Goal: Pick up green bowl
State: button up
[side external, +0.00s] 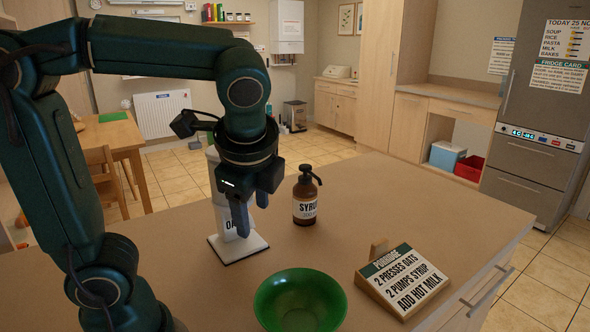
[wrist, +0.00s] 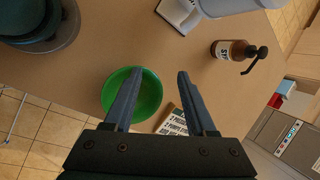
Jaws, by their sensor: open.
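The green bowl (side external: 300,302) stands upright on the brown counter near its front edge, and its inside looks empty. In the wrist view the green bowl (wrist: 148,95) is left of centre, partly hidden behind the left finger. My gripper (side external: 250,198) is in the air above the counter, behind the bowl and higher than it, close to the oats dispenser. In the wrist view my gripper (wrist: 156,75) has its two fingers apart with nothing between them.
A white oats dispenser (side external: 238,245) stands behind the bowl. A brown syrup pump bottle (side external: 305,200) stands right of it. A porridge sign (side external: 403,280) on a wooden stand is right of the bowl. The counter (side external: 430,195) is clear at the back right.

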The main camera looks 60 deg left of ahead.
jog(key=w+d+f+m+y, duration=0.1)
jog(key=w+d+m+y, duration=0.15)
jog(key=w+m, duration=0.25)
jog(key=m+t+y, duration=0.2)
jog(key=m+y, duration=0.3)
jog(key=m, duration=0.3)
send_over(343, 312)
jog(key=w+a, duration=0.1)
notch_tip(343, 312, down, 8)
jog(key=shift+f, duration=0.1)
jog(key=d+f, duration=0.1)
jog(key=s+d+f+m, duration=0.1)
jog(key=f, duration=0.1)
jog(key=f+m+t, duration=0.1)
jog(key=shift+s+d+f+y, duration=0.25)
jog(key=shift+d+f, duration=0.05)
jog(key=shift+d, duration=0.1)
jog(key=shift+s+d+f+m, duration=0.15)
jog(key=shift+s+f+m, duration=0.1)
jog(key=shift+m, duration=0.15)
jog(key=shift+x, duration=2.45)
jog(key=shift+w, duration=0.1)
jog(key=shift+c, duration=0.3)
grip_shut()
